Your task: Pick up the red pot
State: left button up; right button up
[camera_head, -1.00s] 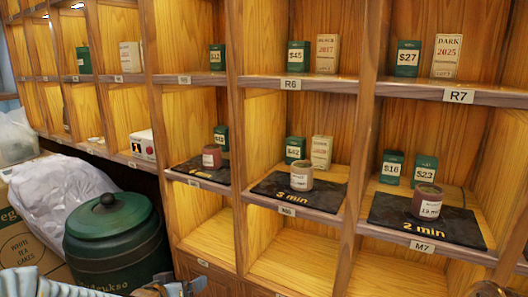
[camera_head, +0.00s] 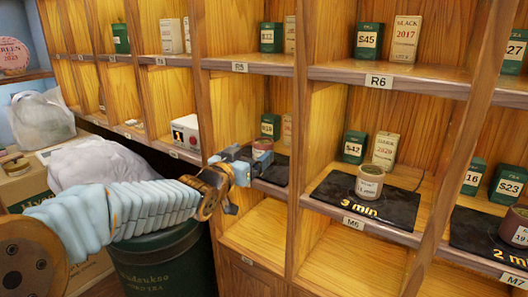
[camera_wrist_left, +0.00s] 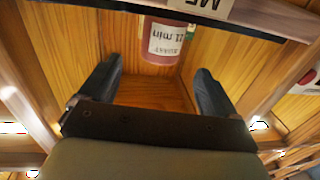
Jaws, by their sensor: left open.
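A small red pot (camera_head: 262,147) with a pale label stands on the dark mat of the left compartment in the head view, partly hidden behind my left gripper (camera_head: 250,166). In the left wrist view the red pot (camera_wrist_left: 166,42) hangs upside down in the picture, beyond and between the two fingertips. My left gripper (camera_wrist_left: 157,75) is open and empty there, with the pot apart from both fingers. My right gripper is not in view.
Wooden dividers (camera_head: 292,200) and shelf edges bound the compartments closely. Green and cream tea boxes (camera_head: 384,149) stand behind the pots. A large green canister (camera_head: 170,262) stands below my left arm. A white box with a display (camera_head: 185,132) sits to the left.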

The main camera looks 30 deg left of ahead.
aim_at(258, 148)
pick_arm(q)
jog(key=w, duration=0.5)
jog(key=shift+w+a+f+p, duration=0.1)
jog(key=shift+w+a+p, duration=0.05)
jog(key=shift+a+p, duration=0.15)
jog(key=shift+d, duration=0.1)
jog(key=c, duration=1.2)
